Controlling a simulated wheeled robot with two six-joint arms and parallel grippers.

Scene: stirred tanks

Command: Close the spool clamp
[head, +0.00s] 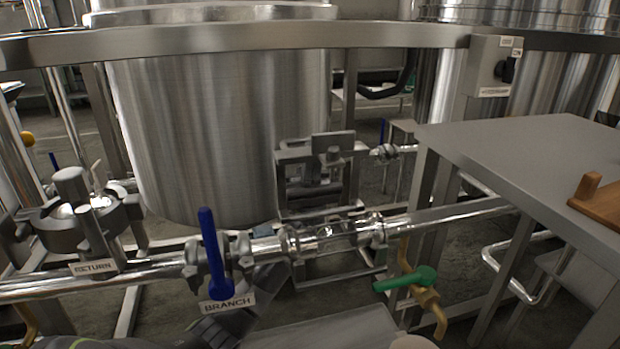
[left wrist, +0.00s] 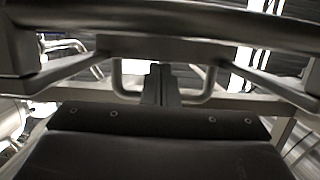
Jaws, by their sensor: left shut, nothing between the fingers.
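The spool (head: 333,233) is a short, shiny pipe section with a clear-looking middle, in the horizontal line at the centre of the head view. A clamp collar (head: 291,243) sits at its left end and another (head: 377,228) at its right end. I cannot tell which is the spool clamp or whether either is open. Part of my dark left arm shows low in the head view, below the pipe; its fingertips are not clear there. In the left wrist view my left gripper (left wrist: 160,84) is shut and empty, facing metal bars. My right gripper is not in view.
A blue-handled valve (head: 211,250) labelled BRANCH is left of the spool. A green-handled valve (head: 406,280) hangs at its right. A bulky fitting (head: 75,212) labelled RETURN stands far left. A steel table (head: 520,150) blocks the right; a rail (head: 230,38) crosses above.

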